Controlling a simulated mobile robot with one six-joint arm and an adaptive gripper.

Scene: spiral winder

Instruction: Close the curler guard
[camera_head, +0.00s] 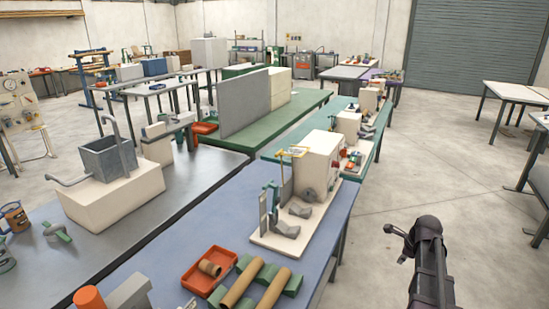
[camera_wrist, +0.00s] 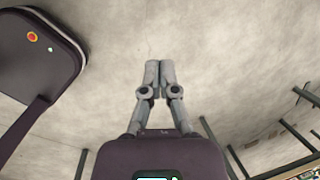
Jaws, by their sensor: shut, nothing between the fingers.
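The spiral winder (camera_head: 318,160) is a cream box on a pale base plate at the right side of the blue table. A thin yellow-orange frame (camera_head: 292,151) stands out at its upper left. Upright grey plates (camera_head: 287,182) and a teal part (camera_head: 271,192) are on its left side. Which of these is the curler guard, and how far it stands open, I cannot tell. My gripper (camera_wrist: 158,68) is shut and empty in the wrist view, over bare floor. In the head view my dark arm is at the lower right, apart from the winder.
On the blue table (camera_head: 185,250), an orange tray (camera_head: 207,271) and brown tubes on green supports (camera_head: 262,284) lie in front of the winder. Similar machines stand on the green table behind. Bare concrete floor (camera_head: 440,185) lies right of the table. Table legs show in the wrist view (camera_wrist: 220,145).

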